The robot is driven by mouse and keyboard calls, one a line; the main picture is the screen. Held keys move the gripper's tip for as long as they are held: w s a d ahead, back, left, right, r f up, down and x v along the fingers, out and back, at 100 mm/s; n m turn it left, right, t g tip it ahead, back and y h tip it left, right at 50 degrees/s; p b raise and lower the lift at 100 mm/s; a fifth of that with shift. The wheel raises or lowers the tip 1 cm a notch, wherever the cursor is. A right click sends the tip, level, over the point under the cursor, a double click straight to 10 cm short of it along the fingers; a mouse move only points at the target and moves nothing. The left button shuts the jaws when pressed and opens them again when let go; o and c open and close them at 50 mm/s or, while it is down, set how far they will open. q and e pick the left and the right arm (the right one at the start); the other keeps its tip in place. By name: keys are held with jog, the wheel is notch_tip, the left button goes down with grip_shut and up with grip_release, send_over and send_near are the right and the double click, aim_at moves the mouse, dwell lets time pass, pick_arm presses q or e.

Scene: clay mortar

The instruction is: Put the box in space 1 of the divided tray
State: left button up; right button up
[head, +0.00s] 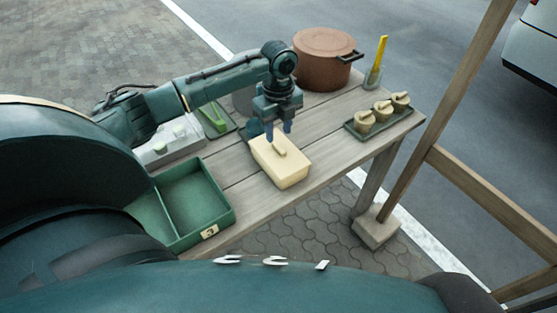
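The cream box (284,171) sits on the wooden table near its front edge, with a small raised handle (279,146) on its lid. My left gripper (278,131) hangs just above the far part of the box, fingers pointing down and apart. The fingers look empty, and I cannot tell whether they touch the lid. The green divided tray (231,216) stands to the left of the box. A divider shows in it, and a label with a 3 (210,232) is on its front. The compartments I see look empty; my body hides its left part. My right gripper is out of view.
A brown lidded pot (324,61) stands at the back. A tray (392,118) with several rolled tan pieces and a holder with a yellow tool (380,58) are at the right. A grey container (176,149) is behind the divided tray. A wooden post (440,110) rises at right.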

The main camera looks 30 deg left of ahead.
aim_at(277, 146)
pick_arm(q)
jog(key=f, duration=0.4)
jog(key=shift+s+f, duration=0.1)
jog(key=shift+s, duration=0.2)
jog(key=shift+c, duration=0.4)
grip_shut()
